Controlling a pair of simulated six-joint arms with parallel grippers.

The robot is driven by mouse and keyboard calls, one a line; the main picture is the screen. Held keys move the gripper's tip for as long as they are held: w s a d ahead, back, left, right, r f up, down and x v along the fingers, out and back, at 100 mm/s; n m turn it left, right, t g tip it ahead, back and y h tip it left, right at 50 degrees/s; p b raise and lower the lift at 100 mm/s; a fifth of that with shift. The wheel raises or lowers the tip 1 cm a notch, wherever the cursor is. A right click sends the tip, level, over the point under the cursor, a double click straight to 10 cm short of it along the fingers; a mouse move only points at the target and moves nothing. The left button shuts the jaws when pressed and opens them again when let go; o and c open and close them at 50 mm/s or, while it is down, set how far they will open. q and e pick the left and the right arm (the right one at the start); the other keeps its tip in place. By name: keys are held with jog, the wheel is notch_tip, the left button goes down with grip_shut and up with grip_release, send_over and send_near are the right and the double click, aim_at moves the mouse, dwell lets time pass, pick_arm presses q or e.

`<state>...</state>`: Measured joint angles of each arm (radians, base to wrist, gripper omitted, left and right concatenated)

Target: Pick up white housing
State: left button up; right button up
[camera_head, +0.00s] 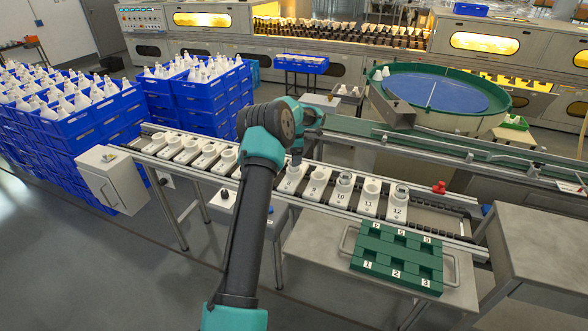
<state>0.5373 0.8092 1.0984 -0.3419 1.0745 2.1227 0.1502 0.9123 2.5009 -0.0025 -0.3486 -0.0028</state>
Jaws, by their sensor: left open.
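My left arm reaches in from the bottom of the picture. Its gripper (296,160) is open and points down just above a white housing (292,174) left of the carrier marked 9. The fingers are small and partly hidden by my wrist, so I cannot tell whether they touch that housing. My right gripper is out of view.
A green tray with numbered pockets (398,257) lies on the bench in front of the conveyor's right end. A red part (439,187) sits on the conveyor's back rail. Blue crates (100,125) of white parts stand left. A round blue feeder (450,92) stands behind.

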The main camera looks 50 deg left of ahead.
aim_at(294, 169)
pick_arm(q)
jog(key=shift+s+a+f, duration=0.1)
jog(key=shift+s+f, duration=0.05)
jog(key=shift+f, duration=1.15)
jog(key=shift+s+a+f, duration=0.1)
jog(key=shift+f, duration=1.2)
jog(key=c, duration=1)
